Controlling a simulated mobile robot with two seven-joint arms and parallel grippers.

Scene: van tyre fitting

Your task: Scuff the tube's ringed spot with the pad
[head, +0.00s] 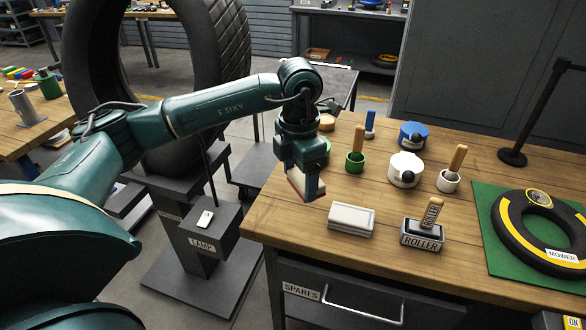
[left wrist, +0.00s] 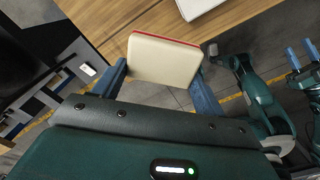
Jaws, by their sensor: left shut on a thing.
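My left gripper (head: 306,188) is shut on a cream pad with a red edge (left wrist: 163,60). It holds the pad above the front left part of the bench. The black tube (head: 506,228), with yellow bands and a MOWER label, lies flat on a green mat at the right of the bench. A round pale, ringed spot (head: 538,198) shows on the tube's far side. The pad is well to the left of the tube, apart from it. My right gripper (left wrist: 302,53) shows at the right edge of the left wrist view, its blue fingers apart and nothing seen between them.
A white block (head: 351,219) and a ROLLER holder (head: 422,234) stand between pad and tube. Behind them are a green cup (head: 355,162), a white pot (head: 404,169), a white cup (head: 448,182) and a blue pot (head: 413,134). A dark stand rises behind the mat.

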